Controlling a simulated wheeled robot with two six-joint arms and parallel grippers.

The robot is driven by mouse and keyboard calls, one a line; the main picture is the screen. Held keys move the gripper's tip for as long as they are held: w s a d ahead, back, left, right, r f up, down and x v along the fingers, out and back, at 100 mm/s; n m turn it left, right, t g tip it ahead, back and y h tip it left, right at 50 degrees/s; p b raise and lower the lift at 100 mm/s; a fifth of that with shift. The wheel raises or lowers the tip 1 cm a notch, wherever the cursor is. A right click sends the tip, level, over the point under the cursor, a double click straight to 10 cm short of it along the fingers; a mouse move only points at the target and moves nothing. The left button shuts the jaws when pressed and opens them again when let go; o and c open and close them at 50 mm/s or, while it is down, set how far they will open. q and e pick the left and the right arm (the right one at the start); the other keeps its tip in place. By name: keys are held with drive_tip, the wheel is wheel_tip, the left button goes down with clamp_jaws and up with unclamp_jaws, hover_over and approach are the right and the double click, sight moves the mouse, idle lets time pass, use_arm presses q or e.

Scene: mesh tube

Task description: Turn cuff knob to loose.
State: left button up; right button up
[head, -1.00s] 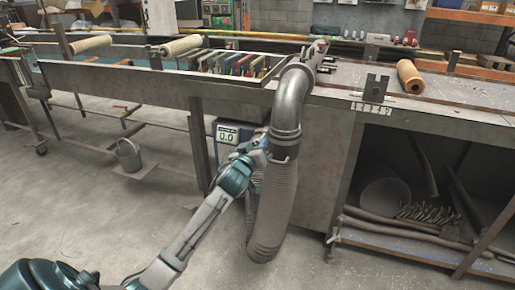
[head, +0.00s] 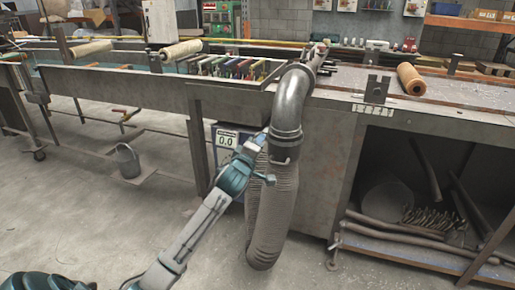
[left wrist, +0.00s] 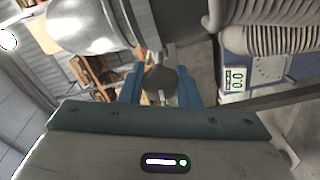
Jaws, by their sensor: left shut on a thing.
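The cuff (head: 285,136) is a grey metal band where the bent metal pipe (head: 290,97) meets the ribbed hose (head: 272,205). In the left wrist view a dark round knob (left wrist: 160,80) sits between the two blue fingers of my left gripper (left wrist: 158,88), which is shut on it. In the head view my left gripper (head: 257,146) is at the left side of the cuff, and the knob is hidden there. The knob's setting cannot be read. My right gripper is not in view.
A box with a display reading 0.0 (head: 226,140) stands behind the hose, left of it. The workbench (head: 240,98) runs across the back with a rack of coloured handles (head: 237,68). The floor in front is clear.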

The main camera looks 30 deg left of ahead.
use_arm(q)
drive_tip(key=shift+n, duration=0.6)
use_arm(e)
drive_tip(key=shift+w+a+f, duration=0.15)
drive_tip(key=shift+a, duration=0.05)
use_arm(q)
drive_tip(key=o, duration=1)
drive_tip(key=shift+r, duration=0.1)
drive_tip(key=v, duration=1)
drive_tip(key=shift+s+b, duration=0.4)
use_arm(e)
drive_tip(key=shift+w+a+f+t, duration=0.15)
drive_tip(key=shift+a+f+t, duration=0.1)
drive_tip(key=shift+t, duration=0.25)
